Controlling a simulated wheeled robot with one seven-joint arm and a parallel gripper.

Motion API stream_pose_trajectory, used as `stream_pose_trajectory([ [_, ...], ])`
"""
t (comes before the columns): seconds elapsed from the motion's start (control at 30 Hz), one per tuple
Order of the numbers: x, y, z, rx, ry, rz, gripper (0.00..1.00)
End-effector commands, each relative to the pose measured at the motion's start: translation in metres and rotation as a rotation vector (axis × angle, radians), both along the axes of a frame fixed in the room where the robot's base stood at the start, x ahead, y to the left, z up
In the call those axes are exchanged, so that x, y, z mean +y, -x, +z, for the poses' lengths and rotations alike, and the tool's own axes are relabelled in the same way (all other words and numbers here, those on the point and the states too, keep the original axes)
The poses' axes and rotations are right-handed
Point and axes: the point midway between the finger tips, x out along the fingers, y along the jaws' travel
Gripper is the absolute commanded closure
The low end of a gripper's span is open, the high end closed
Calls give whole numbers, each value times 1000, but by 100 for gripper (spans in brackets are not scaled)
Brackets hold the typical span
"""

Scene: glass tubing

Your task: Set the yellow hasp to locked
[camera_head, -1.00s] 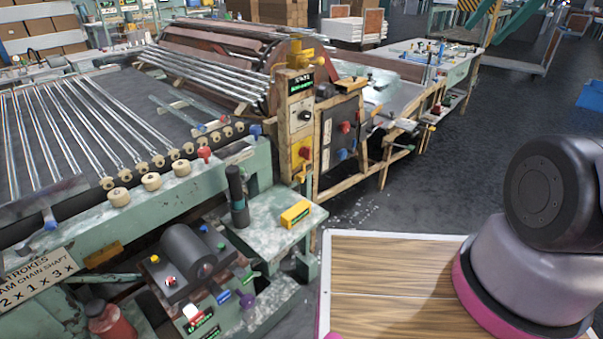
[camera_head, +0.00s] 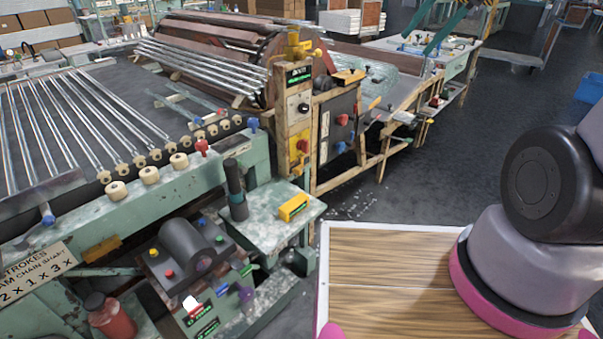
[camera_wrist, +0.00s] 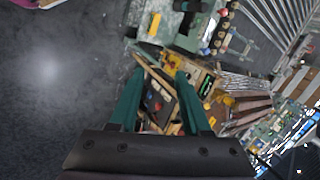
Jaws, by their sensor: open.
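Several small yellow parts show on the machine, and I cannot tell for certain which is the hasp. A yellow plate with a red knob (camera_head: 299,146) is on the wooden control post (camera_head: 293,118). A yellow fitting (camera_head: 299,46) is on top of that post. A yellow block (camera_head: 294,207) lies on the green side table; it also shows in the wrist view (camera_wrist: 154,25). My gripper (camera_wrist: 158,75) is open and empty in the wrist view, apart from the machine. The dark panel (camera_wrist: 158,106) shows beyond and between its fingers. The gripper is out of the head view.
The green side table (camera_head: 262,228) and a motor unit with coloured knobs (camera_head: 190,245) stand in front of the post. A roller bed with glass tubes (camera_head: 75,125) lies to the left. A wooden rail frame (camera_head: 375,160) extends rightward. Open dark floor (camera_head: 440,170) is at the right.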

Motion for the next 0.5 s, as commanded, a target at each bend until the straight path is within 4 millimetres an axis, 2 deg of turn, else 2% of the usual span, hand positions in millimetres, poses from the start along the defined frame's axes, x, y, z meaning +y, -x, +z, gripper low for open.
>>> stream_pose_trajectory([
  [0.03, 11, -10, -10, 64, -44, 6, 52],
  [0.2, 51, -42, -36, 243, -213, 13, 52],
  [0.5, 116, -103, -94, 523, -533, -36, 52],
])
